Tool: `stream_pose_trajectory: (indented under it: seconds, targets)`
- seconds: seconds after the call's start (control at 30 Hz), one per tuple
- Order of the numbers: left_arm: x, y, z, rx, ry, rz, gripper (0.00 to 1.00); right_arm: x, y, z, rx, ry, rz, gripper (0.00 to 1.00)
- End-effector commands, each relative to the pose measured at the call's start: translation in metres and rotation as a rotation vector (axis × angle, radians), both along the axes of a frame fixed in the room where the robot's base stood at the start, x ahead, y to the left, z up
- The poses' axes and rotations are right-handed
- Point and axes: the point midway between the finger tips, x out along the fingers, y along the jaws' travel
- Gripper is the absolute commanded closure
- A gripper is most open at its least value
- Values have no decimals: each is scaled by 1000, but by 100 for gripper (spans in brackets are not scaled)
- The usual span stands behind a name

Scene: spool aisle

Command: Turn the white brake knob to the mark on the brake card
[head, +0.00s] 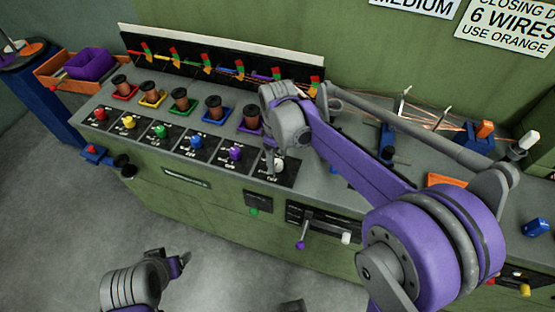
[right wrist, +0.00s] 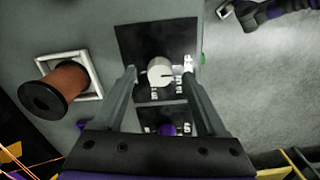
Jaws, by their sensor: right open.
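The white brake knob (head: 279,165) sits on a black plate (head: 289,178) at the right end of a row of coloured knobs. In the right wrist view the white knob (right wrist: 160,71) shows a dark pointer line toward the right, with pale scale marks (right wrist: 187,75) beside and below it; the numbers are too small to read surely. My right gripper (right wrist: 160,78) is open, its fingers on either side of the knob; contact cannot be told. My left gripper (head: 181,260) is low over the floor, away from the console; its jaws are unclear. I cannot pick out the brake card's mark.
Red, yellow, green, blue and purple knobs (head: 235,153) line the console, with spools (head: 180,99) behind them. A purple spool (right wrist: 168,129) knob plate adjoins the white one. A lever panel (head: 318,222) is on the front face. Wires and tools (head: 405,105) lie right.

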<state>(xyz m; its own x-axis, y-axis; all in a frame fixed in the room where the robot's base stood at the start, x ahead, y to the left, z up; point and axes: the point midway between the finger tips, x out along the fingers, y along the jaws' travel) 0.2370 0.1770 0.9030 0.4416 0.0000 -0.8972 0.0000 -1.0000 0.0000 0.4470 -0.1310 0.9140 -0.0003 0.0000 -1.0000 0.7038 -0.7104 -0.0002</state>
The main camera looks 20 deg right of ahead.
Motion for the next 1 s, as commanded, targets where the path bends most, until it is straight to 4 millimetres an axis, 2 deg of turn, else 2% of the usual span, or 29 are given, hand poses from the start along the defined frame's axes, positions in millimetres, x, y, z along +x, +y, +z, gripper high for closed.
stream_pose_trajectory:
  seconds: [0.13,0.43,0.83,1.0]
  targets:
    - [0,0,-1,0,0,0,30,0,0,-10,0,0,0,26]
    - [0,0,-1,0,0,0,30,0,0,-11,0,0,0,28]
    - [0,0,-1,0,0,0,30,0,0,-11,0,0,0,100]
    - [0,0,-1,0,0,0,30,0,0,-11,0,0,-2,100]
